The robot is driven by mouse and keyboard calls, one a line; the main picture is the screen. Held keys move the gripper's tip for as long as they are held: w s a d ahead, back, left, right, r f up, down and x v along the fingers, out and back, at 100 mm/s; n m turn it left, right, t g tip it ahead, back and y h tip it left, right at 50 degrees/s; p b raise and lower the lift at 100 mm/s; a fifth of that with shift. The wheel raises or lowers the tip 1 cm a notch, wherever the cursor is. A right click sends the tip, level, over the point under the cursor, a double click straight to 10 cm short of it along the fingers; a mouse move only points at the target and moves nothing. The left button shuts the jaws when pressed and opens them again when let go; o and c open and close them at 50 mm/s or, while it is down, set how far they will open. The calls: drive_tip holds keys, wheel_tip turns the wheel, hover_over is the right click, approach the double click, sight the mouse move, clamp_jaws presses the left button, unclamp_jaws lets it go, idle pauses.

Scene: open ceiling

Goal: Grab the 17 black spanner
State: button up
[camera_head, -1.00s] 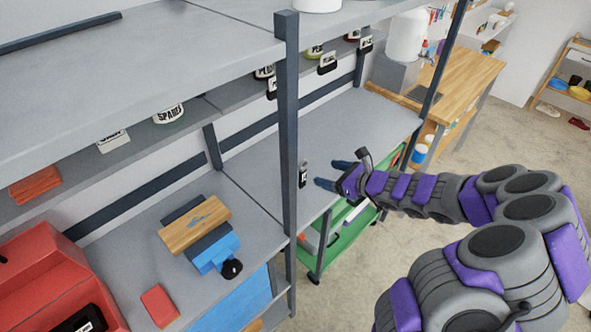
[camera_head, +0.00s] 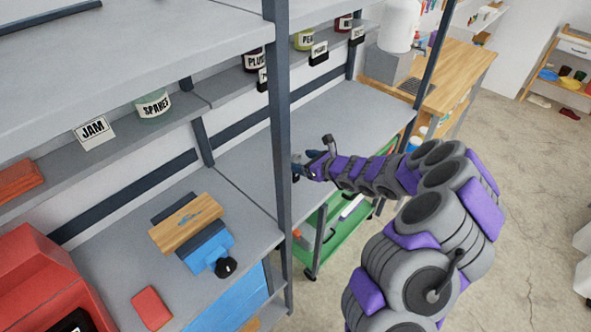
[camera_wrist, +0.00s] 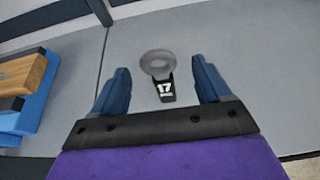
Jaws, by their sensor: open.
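The 17 black spanner (camera_wrist: 164,88) is in the wrist view, with a grey ring end and a black part marked "17" in white. It is over the grey shelf surface (camera_wrist: 230,50). My gripper (camera_wrist: 162,85) is open, with one blue finger on each side of the spanner and a visible gap to both. In the head view my gripper (camera_head: 302,168) is beside the dark shelf post, above the edge of the grey shelf. The spanner is hard to make out there, near the post and fingers.
A dark upright post (camera_head: 280,150) stands just left of my gripper. A blue vise with a wooden block (camera_head: 186,222) and a red box (camera_head: 152,308) sit on the left shelf. A green cart (camera_head: 345,230) is below. The shelf behind my gripper is clear.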

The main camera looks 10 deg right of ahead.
sight(298, 161)
drive_tip(key=b+x, duration=0.1)
drive_tip(key=x, duration=0.4)
drive_tip(key=shift+f+b, duration=0.35)
drive_tip(key=shift+f, duration=0.1)
drive_tip(key=shift+w+a, duration=0.15)
drive_tip(key=shift+a, duration=0.05)
drive_tip(key=shift+d, duration=0.1)
drive_tip(key=c, duration=1.1)
drive_tip(key=shift+r, duration=0.1)
